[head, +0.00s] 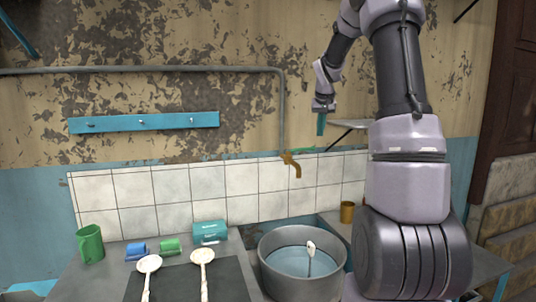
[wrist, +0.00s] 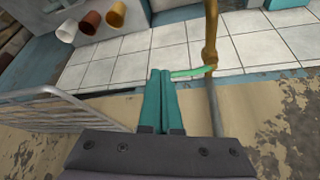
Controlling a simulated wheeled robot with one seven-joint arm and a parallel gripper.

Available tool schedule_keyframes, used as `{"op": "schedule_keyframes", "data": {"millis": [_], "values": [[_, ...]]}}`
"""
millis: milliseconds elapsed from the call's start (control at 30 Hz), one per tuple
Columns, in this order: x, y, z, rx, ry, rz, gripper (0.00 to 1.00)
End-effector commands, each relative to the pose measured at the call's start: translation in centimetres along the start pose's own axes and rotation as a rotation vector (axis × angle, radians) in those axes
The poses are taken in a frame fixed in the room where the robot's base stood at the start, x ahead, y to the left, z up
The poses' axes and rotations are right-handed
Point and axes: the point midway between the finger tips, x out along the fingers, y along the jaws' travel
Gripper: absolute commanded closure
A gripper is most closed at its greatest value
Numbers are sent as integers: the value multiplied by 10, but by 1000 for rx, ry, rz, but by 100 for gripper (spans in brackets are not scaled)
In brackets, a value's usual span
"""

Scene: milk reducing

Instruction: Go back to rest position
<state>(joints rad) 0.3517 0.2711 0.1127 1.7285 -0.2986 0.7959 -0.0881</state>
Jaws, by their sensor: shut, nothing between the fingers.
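My gripper (head: 321,124) hangs in the air in front of the wall, above and to the right of the brown tap, in the head view. In the wrist view its two teal fingers (wrist: 158,98) lie together, shut and empty. My arm is raised and folded on the right of the head view. The gripper is apart from the pot and everything on the counter.
A large metal pot (head: 301,278) stands by the brown tap (head: 292,164), with a white utensil (head: 310,248) in it. Two spoons (head: 203,258) lie on a dark board (head: 183,283). A green mug (head: 90,244) stands left. A wire rack (wrist: 62,108) is near the gripper.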

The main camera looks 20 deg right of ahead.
Motion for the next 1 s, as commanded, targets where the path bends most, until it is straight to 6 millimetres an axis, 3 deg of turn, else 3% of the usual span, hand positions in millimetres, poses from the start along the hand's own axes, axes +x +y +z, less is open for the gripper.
{"op": "schedule_keyframes", "data": {"millis": [133, 267, 400, 600, 800, 1000], "values": [[-14, -7, 7, 1, 6, -7, 100], [-55, -26, 32, 8, 23, -30, 100], [-112, -49, 82, 28, 42, -74, 100], [-173, -71, 165, 61, 61, -154, 100], [-211, -82, 253, 96, 69, -249, 100], [-223, -84, 313, 120, 67, -324, 100]]}}
